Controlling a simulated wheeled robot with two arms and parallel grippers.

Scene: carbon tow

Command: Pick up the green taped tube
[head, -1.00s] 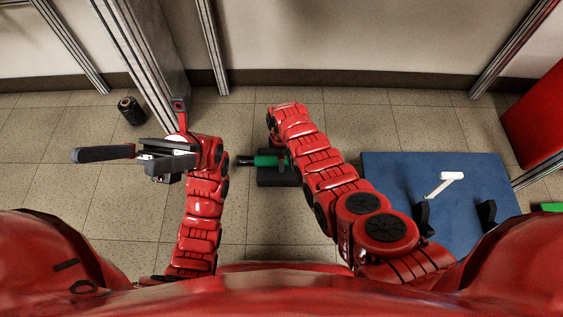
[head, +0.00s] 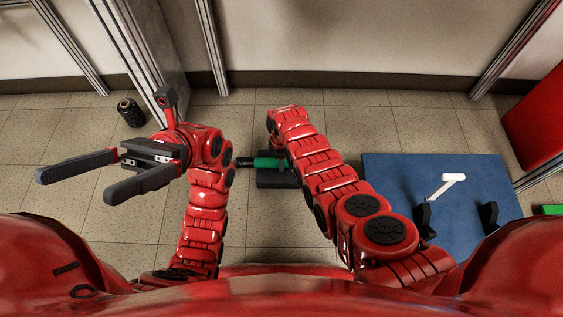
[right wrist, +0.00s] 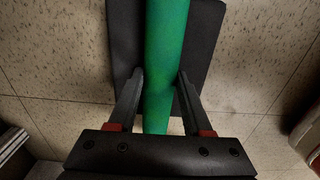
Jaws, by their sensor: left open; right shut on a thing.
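The green taped tube (head: 266,162) shows in the head view just left of my right arm, with a dark end pointing left. It lies across a dark block (head: 277,180). In the right wrist view the green tube (right wrist: 164,65) runs upright through the picture, over the dark block (right wrist: 205,45). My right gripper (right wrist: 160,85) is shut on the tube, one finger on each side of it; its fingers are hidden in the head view. My left gripper (head: 86,178) is wide open and empty, left of the tube and apart from it.
A black spool (head: 131,112) stands on the floor at the left, by a metal post. A blue mat (head: 385,185) on the right bears a white piece (head: 444,185) and black brackets (head: 488,214). A red object (head: 540,120) stands at the right edge. Tiled floor lies between.

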